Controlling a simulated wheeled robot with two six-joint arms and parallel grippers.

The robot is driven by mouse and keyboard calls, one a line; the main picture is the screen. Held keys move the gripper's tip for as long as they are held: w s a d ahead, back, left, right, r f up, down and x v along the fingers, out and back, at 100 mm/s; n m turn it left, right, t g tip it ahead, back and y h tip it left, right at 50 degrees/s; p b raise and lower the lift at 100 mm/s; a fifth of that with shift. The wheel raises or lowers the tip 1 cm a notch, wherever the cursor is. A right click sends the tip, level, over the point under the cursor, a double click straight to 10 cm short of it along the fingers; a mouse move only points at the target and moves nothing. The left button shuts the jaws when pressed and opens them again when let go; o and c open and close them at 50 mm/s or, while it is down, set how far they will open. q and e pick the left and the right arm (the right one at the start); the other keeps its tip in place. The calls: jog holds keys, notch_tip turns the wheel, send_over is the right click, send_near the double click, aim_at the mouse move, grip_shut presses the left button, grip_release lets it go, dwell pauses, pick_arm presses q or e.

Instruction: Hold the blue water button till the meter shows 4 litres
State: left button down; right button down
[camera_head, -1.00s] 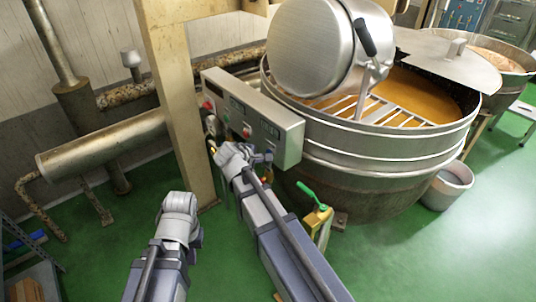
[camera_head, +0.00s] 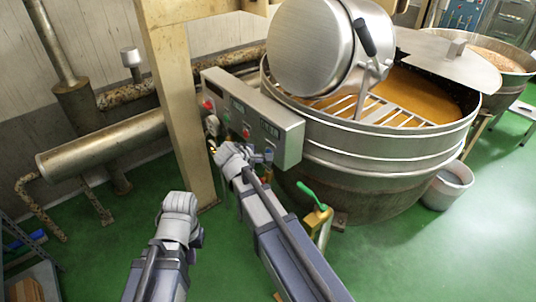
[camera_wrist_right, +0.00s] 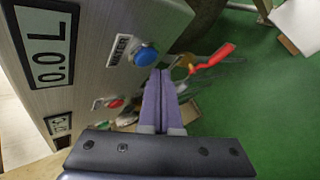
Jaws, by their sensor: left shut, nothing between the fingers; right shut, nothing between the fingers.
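The blue water button (camera_wrist_right: 146,55) sticks out of the grey control panel (camera_wrist_right: 75,100), beside a label reading WATER. The meter (camera_wrist_right: 49,48) on the panel reads 0.0 L. My right gripper (camera_wrist_right: 160,72) is shut and empty. Its fingertips are close to the blue button, just below and right of it in the wrist view; I cannot tell whether they touch it. In the head view the panel (camera_head: 292,150) is fixed beside the kettle, and my right wrist is in front of its lower edge. My left gripper (camera_head: 180,203) is shut and empty, low and left of the panel, apart from it.
A red button (camera_wrist_right: 113,103) is near the blue one. The big kettle (camera_head: 385,165) stands right of the panel. A valve with a green handle (camera_head: 312,195) is below. A bucket (camera_head: 447,190) stands at right on open green floor.

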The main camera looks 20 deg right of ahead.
jog(key=shift+w+d, duration=0.15)
jog(key=shift+d, duration=0.25)
jog(key=shift+w+d, duration=0.15)
jog(key=shift+d, duration=0.3)
dwell(2.1)
dwell(2.0)
jog(key=shift+s+a, duration=0.3)
jog(key=shift+a, duration=0.55)
jog(key=shift+a, duration=0.1)
jog(key=a, duration=0.1)
jog(key=s+a, duration=0.1)
jog(key=a, duration=0.2)
jog(key=shift+s+a, duration=0.3)
jog(key=shift+s, duration=0.05)
